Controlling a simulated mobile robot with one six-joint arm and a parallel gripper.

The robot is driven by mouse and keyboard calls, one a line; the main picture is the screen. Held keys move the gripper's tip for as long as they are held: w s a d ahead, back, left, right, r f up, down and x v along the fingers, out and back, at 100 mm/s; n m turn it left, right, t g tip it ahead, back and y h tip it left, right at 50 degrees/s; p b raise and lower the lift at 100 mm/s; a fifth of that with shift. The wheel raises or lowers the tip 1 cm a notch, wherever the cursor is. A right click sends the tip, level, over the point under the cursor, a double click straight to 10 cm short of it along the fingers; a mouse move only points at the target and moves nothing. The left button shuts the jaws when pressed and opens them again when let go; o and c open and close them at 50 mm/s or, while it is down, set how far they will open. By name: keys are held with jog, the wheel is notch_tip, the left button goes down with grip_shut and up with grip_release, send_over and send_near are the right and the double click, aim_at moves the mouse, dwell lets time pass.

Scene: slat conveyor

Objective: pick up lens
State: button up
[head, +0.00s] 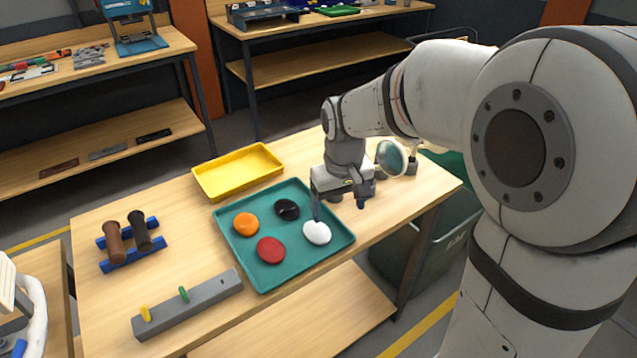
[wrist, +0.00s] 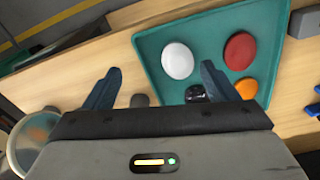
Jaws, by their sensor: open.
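The lens (head: 391,158) is a round, clear, greenish glass disc with a pale rim. It stands at the far right of the wooden table, just right of my gripper in the head view. My gripper (head: 339,202) is open and empty, above the table beside the right corner of the teal tray. Its two fingers (wrist: 160,74) are spread apart in the wrist view, and the lens lies outside them. The lens's lower part is unclear.
The teal tray (head: 227,237) holds a white (head: 317,232), a red (head: 271,250), an orange (head: 246,223) and a black piece (head: 287,209). A yellow tray (head: 238,172) lies behind it. A small dark cylinder (wrist: 140,100) shows between my fingers. A grey peg block (head: 190,305) lies in front.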

jog(key=n, duration=0.1)
send_over(318, 230)
notch_tip(318, 230, down, 3)
jog(key=shift+w+a+r+g+p, duration=0.1)
jog(key=shift+w+r+g+p, duration=0.1)
jog(key=shift+g+p, duration=0.1)
jog(key=shift+a+f, duration=0.2)
jog(key=shift+f, duration=0.05)
jog(key=f, duration=0.5)
jog(key=f+p, duration=0.1)
jog(key=f, duration=0.1)
jog(key=shift+s+d+f, duration=0.15)
jog(key=shift+d+f, duration=0.1)
jog(key=shift+f, duration=0.1)
jog(key=shift+c, duration=0.2)
jog(key=c, duration=1)
notch_tip(318, 230, up, 10)
jog(key=shift+a+r+b, duration=0.1)
jog(key=shift+b, duration=0.25)
